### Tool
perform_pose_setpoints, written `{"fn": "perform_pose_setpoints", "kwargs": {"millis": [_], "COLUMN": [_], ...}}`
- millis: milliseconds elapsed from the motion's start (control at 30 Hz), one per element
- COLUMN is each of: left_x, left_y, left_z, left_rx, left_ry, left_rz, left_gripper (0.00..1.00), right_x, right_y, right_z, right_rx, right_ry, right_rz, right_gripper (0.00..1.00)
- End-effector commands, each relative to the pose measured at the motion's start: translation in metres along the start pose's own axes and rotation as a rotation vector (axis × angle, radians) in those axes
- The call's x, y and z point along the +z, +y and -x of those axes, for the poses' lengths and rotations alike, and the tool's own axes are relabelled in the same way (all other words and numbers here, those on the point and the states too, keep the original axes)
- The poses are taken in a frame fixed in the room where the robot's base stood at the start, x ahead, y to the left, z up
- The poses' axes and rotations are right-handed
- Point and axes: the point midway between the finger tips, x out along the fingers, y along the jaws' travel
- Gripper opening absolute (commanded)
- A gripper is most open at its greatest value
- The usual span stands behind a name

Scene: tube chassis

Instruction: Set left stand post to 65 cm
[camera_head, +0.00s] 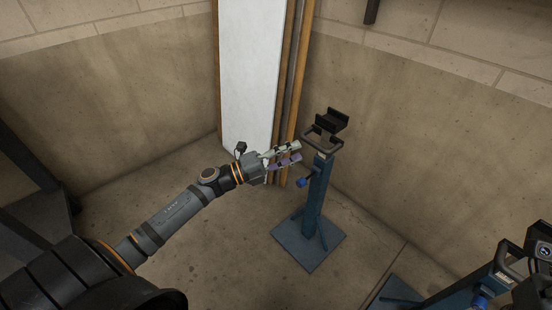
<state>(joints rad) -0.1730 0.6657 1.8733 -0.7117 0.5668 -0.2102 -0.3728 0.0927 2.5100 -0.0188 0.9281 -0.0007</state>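The left stand (317,203) is a blue post on a square blue base plate (308,240). A black cradle (331,122) sits at its top, with a dark handle frame (322,143) just below. A blue knob (301,183) sticks out on the post's left side. My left gripper (299,152) reaches in from the left, its fingers apart and empty-looking, tips close to the handle frame. I cannot tell whether they touch it. I cannot read any height marking.
A white panel and brown boards (250,75) lean against the back corner. Dark metal structure (30,205) stands at the left. The floor around the left stand's base is clear.

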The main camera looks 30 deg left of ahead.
Motion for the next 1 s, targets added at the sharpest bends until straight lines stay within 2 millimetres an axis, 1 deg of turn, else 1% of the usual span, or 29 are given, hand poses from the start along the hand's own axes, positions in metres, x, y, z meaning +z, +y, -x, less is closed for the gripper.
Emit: {"fn": "perform_pose_setpoints", "kwargs": {"millis": [33,200,400,600,1000], "left_x": [-0.001,-0.001,-0.001,-0.001,0.0], "left_y": [0.002,0.002,0.001,0.001,0.0], "left_z": [0.009,0.032,0.049,0.054,0.054], "left_rx": [0.009,0.009,0.005,0.001,0.0], "left_ry": [0.002,0.003,0.004,0.001,-0.001], "left_rz": [0.001,0.0,0.001,0.001,0.001], "left_gripper": [0.37,0.37,0.37,0.37,0.37], "right_x": [0.0,0.0,0.0,0.0,0.0], "right_y": [0.0,0.0,0.0,0.0,0.0], "right_z": [0.0,0.0,0.0,0.0,0.0], "right_rx": [0.0,0.0,0.0,0.0,0.0], "right_ry": [0.0,0.0,0.0,0.0,0.001], "right_rz": [0.0,0.0,0.0,0.0,0.0], "right_gripper": [0.48,0.48,0.48,0.48,0.48]}}
